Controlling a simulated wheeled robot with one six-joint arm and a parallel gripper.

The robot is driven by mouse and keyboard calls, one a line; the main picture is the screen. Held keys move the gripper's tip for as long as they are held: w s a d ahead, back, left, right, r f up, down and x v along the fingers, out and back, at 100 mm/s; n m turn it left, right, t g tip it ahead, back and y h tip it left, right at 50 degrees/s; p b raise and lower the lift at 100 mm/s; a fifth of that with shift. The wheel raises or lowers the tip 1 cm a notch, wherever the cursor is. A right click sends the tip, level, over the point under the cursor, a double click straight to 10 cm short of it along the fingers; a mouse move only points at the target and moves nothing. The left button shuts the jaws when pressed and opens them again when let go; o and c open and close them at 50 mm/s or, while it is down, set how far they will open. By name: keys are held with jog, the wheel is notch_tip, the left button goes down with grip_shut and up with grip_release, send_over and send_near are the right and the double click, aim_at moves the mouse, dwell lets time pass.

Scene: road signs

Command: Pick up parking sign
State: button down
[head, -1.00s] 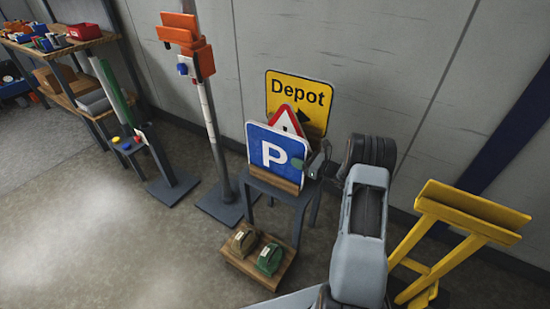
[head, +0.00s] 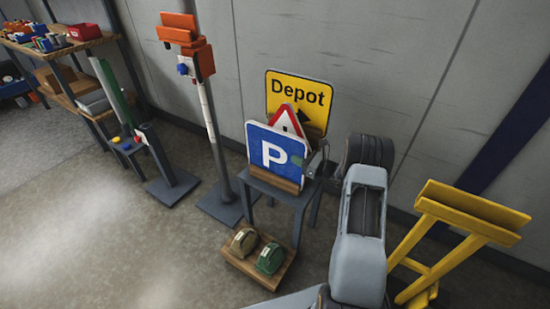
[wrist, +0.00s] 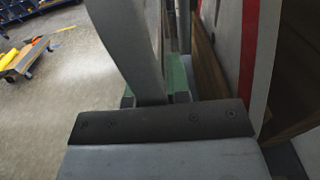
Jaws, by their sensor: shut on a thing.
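The blue parking sign (head: 272,156) with a white P stands upright in front of the other signs in a wooden-edged rack on a small dark stand (head: 283,203). My gripper (head: 302,163) is at the sign's right edge and is shut on it, with a green finger pad against the blue face. In the wrist view my gripper's fingers (wrist: 156,98) show green pads. The sign's face cannot be made out there.
A red-bordered warning triangle (head: 287,119) and a yellow Depot sign (head: 298,95) stand close behind. A low wooden board (head: 245,266) with two tape-dispenser-like items lies in front. A yellow frame (head: 470,208) stands at right.

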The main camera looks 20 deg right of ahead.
aim_at(300, 138)
jog(key=shift+r, duration=0.1)
notch_tip(300, 138, up, 10)
jog(key=shift+p, duration=0.6)
dwell(1.1)
